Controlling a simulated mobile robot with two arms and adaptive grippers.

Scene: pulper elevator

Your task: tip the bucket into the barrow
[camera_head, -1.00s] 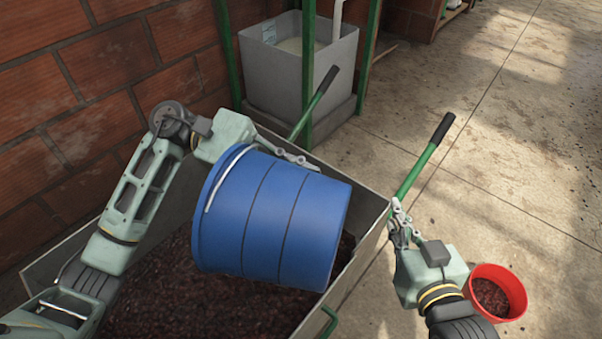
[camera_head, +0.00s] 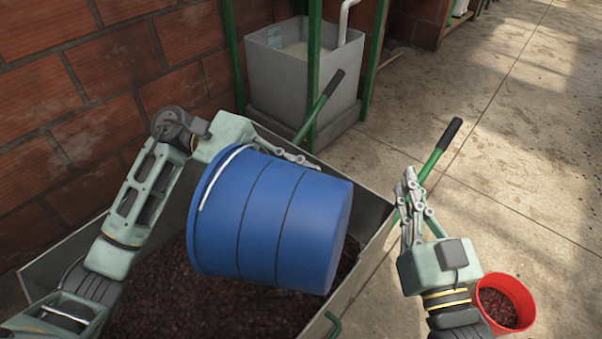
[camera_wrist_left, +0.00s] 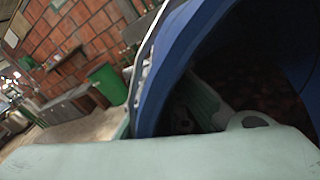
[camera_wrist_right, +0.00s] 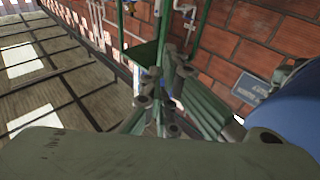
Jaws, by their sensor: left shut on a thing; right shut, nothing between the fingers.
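The blue bucket (camera_head: 275,222) lies tipped on its side above the grey barrow (camera_head: 362,258), with its mouth toward the left and its base toward the right. Dark red cherries (camera_head: 190,300) lie in the barrow below it. My left gripper (camera_head: 300,160) is shut on the bucket, along its upper far side. In the left wrist view the bucket's rim and dark inside (camera_wrist_left: 240,85) fill the right part. My right gripper (camera_head: 410,195) is shut and empty, right of the barrow and close to its green handle (camera_head: 437,150). The bucket's edge shows in the right wrist view (camera_wrist_right: 290,112).
A red bucket with cherries (camera_head: 505,303) stands on the floor at the right, close to my right wrist. A grey tank (camera_head: 300,75) with green posts stands behind the barrow. A brick wall borders the left.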

